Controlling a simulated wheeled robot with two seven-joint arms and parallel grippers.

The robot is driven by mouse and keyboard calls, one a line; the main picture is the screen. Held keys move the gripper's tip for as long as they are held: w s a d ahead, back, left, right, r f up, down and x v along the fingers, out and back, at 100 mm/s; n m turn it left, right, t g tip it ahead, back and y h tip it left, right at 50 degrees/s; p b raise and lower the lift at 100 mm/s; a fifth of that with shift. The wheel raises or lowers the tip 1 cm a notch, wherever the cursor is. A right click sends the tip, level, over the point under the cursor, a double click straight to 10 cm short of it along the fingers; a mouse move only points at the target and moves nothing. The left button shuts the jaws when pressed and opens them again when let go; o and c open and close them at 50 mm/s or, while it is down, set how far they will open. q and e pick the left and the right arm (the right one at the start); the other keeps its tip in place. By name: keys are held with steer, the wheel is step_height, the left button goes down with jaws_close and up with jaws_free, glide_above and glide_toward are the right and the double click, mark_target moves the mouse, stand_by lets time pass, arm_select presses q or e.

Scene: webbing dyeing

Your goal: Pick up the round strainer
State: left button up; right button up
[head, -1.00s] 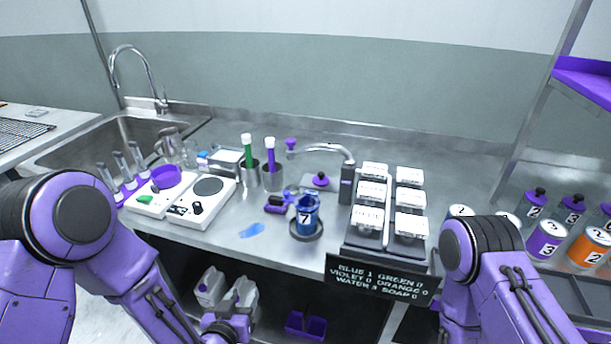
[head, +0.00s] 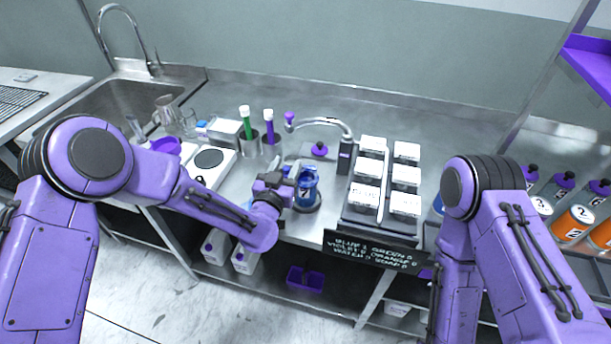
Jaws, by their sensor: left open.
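My left gripper (head: 287,184) is open over the steel counter, just left of the blue-filled cup (head: 308,190). Its wrist points away from me and its fingers are small and partly lost against the things there. I cannot make out the round strainer with certainty; a small greyish shape right by the fingers is mostly covered by my gripper. The cup stands upright on a dark round base. My right arm comes in at the right, but its gripper is not in view.
A curved tap (head: 325,124) stands behind the cup. Green (head: 248,122) and purple (head: 269,127) tools stand in metal cups. A white scale (head: 209,160) is left.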

arm_select(q)
jaws_close()
steer(key=shift+r, duration=0.1)
